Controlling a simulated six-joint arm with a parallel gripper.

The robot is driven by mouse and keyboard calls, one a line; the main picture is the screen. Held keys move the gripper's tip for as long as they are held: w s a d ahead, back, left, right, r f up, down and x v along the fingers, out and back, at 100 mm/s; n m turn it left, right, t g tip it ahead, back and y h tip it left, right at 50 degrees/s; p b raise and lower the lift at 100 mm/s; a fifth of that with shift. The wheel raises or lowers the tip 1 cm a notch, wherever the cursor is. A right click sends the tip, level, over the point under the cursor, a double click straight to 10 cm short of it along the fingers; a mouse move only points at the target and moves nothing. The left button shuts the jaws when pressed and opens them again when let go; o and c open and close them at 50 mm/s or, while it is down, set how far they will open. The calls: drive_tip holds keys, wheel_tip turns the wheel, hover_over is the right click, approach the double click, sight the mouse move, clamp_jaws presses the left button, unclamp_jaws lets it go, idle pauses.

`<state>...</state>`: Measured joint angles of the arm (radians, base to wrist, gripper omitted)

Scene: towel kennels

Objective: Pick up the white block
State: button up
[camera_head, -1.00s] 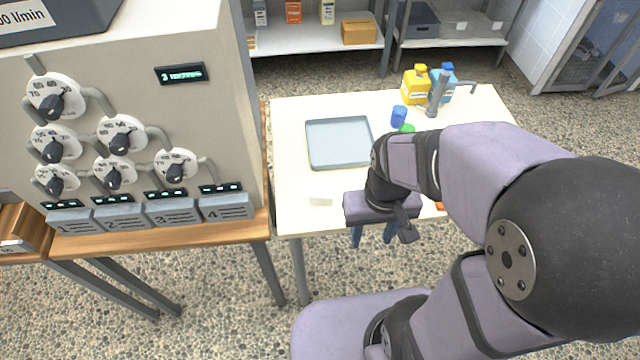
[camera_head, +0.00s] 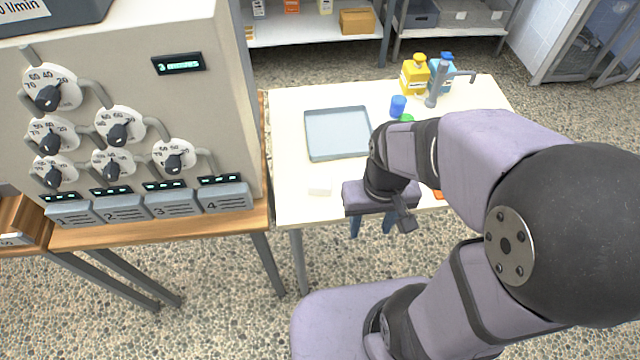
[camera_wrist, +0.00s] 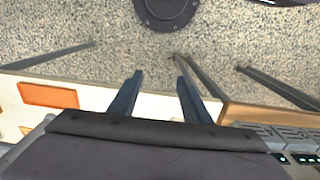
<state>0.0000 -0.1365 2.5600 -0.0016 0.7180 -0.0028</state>
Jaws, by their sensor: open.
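The white block (camera_head: 320,187) lies on the pale table (camera_head: 290,150) near its front left edge, in the head view. It is hard to tell from the similar tabletop. My gripper (camera_head: 372,228) is to the right of the block, with its two blue-grey fingers pointing down at the table's front edge. In the wrist view my gripper (camera_wrist: 157,88) shows two fingers spread apart, with table edge and floor between them and nothing held. I cannot make out the block in the wrist view.
A grey tray (camera_head: 338,158) lies behind the block. A blue cup (camera_head: 398,105), a green item (camera_head: 407,118), a yellow bottle (camera_head: 413,78) and a tap (camera_head: 436,85) stand further back. An orange item (camera_wrist: 48,95) is right of my gripper in the head view. A dial machine (camera_head: 130,90) stands left.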

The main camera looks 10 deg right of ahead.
sight(318, 178)
drive_tip(key=o, duration=0.5)
drive_tip(key=shift+o, duration=0.2)
